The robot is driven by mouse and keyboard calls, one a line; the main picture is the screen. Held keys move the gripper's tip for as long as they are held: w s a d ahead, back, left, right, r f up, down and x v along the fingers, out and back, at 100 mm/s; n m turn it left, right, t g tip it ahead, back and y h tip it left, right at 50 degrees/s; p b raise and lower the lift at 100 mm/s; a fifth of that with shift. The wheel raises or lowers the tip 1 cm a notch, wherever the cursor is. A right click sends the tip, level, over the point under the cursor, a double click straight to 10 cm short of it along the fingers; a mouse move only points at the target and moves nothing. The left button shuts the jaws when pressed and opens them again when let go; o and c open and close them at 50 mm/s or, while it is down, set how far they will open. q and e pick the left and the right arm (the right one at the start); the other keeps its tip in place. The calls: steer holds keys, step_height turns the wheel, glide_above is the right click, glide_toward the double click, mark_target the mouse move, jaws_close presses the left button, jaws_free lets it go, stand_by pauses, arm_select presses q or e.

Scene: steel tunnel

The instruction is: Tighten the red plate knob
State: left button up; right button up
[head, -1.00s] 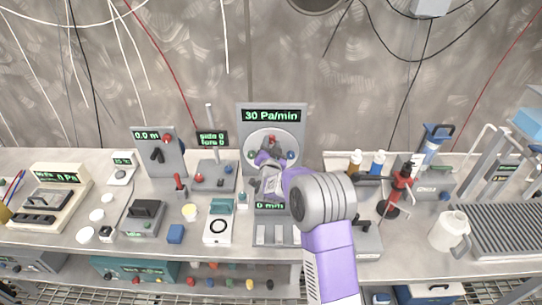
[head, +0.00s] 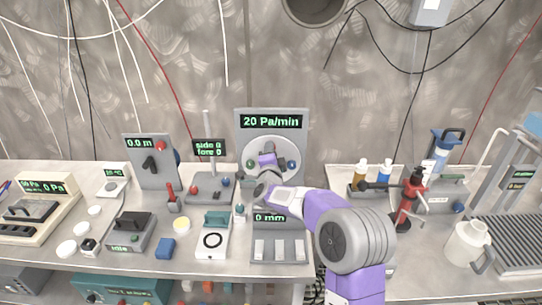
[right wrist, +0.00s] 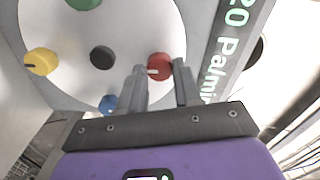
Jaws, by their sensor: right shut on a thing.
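The round white plate (head: 250,150) is on an upright grey panel (head: 243,125) whose display reads 20 Pa/min. The red knob (right wrist: 158,66) is at the plate's top, with a white mark line, in the right wrist view at the right. My right gripper (right wrist: 160,72) is shut on it, one finger on each side. In the head view my right gripper (head: 268,154) covers the plate's middle and mostly hides the red knob. The plate also carries a green knob (right wrist: 84,3), a yellow knob (right wrist: 41,61) and a blue knob (right wrist: 108,103) around a dark centre (right wrist: 102,57). My left gripper is out of view.
A lower display reading 0 mm (head: 270,217) sits under the panel. A red stand (head: 408,200) and white jug (head: 467,243) are to the right.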

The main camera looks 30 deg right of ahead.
steer(key=shift+m, duration=0.4)
steer(key=o, duration=1)
steer(key=shift+o, duration=0.2)
steer(key=v, duration=0.7)
steer(key=shift+s+p, duration=0.3)
steer(key=shift+p, duration=0.1)
steer(key=shift+a, duration=0.1)
